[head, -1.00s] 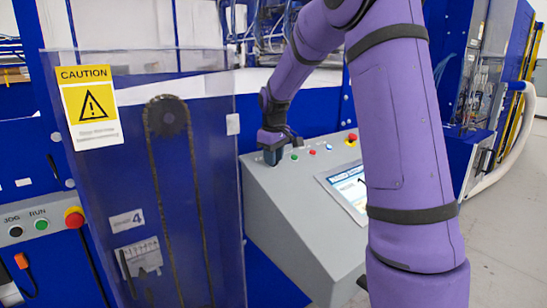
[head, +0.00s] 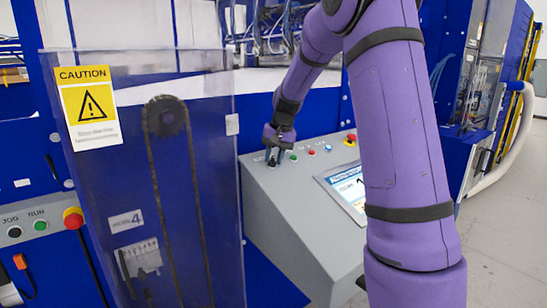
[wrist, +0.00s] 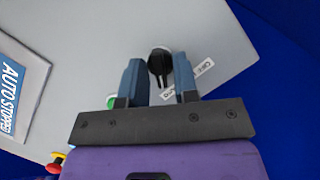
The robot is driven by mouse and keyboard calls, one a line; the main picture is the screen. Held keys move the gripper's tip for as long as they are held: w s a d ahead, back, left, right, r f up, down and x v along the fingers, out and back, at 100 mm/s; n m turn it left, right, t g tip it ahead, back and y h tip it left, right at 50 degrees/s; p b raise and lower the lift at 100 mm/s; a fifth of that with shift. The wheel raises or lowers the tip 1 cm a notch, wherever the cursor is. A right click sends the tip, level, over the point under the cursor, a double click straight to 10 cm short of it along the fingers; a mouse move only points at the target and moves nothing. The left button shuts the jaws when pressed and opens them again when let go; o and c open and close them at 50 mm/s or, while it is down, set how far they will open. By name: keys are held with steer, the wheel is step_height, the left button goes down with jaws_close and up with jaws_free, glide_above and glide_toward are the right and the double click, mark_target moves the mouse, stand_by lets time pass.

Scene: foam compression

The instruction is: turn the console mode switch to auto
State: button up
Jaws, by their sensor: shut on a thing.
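The mode switch is a round black knob (wrist: 160,64) on the sloped top of the grey console (wrist: 225,45). It shows between my fingers in the wrist view, with a white label (wrist: 203,67) beside it, partly covered by a finger. I cannot read the full label or tell the switch position. My gripper (wrist: 158,75) is shut on the knob, one blue-grey finger on each side. In the head view my gripper (head: 273,158) is at the console's upper left, and the knob is mostly hidden there.
A green button (head: 293,158), a red button (head: 311,152), a blue button (head: 328,147) and a red emergency stop (head: 351,139) line the console's top edge. A screen (head: 347,187) lies lower right; its text reads AUTO STOPPED in the wrist view. A clear guard (head: 215,200) stands left.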

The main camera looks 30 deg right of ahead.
steer(key=shift+m, duration=0.8)
steer(key=o, duration=0.6)
steer(key=shift+d, duration=0.1)
steer(key=v, duration=1)
steer(key=shift+s+d+r, duration=0.15)
steer(key=shift+d+r, duration=0.05)
steer(key=shift+r, duration=0.15)
